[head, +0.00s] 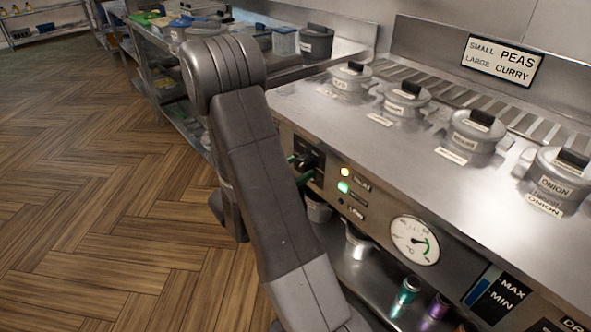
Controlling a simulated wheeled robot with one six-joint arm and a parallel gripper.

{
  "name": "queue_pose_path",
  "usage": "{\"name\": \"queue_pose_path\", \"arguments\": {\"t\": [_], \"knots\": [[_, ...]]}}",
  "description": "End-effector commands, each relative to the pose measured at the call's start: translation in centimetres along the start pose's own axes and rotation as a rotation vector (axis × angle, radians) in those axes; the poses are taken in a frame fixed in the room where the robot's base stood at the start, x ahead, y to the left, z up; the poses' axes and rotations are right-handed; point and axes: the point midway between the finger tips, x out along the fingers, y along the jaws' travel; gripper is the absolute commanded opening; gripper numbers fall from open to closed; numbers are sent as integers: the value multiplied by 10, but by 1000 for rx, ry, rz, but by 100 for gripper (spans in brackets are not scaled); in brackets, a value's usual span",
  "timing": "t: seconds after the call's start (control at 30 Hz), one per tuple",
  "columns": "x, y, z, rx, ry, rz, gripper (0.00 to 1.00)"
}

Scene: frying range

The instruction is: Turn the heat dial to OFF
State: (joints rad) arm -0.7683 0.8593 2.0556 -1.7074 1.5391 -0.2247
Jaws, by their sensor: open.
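The dark heat dial (308,159) is on the front panel of the steel range, left of the indicator lamps. My arm hides part of it, and its pointer setting cannot be read. What appear to be the green fingertips of my gripper (299,168) show at the dial, one at its left and one just below it. They look apart, with the dial close between or beside them; contact cannot be made out. The rest of my gripper is hidden behind my arm.
A yellow lamp (345,172) and a green lamp (343,187) glow beside the dial. A round gauge (415,240) is farther right. Several lidded pots stand on the steel top (330,110). A lower shelf (375,275) holds small containers. The wooden floor (100,200) at left is clear.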

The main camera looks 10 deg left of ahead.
Motion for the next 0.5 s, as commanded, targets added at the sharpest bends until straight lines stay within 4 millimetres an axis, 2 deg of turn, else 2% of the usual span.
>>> {"name": "queue_pose_path", "arguments": {"t": [0.2, 0.4, 0.43, 0.5], "knots": [[0, 0, 0, 0, 0, 0, 62], [0, 0, 0, 0, 0, 0, 23], [0, 0, 0, 0, 0, 0, 20], [0, 0, 0, 0, 0, 0, 20]]}}
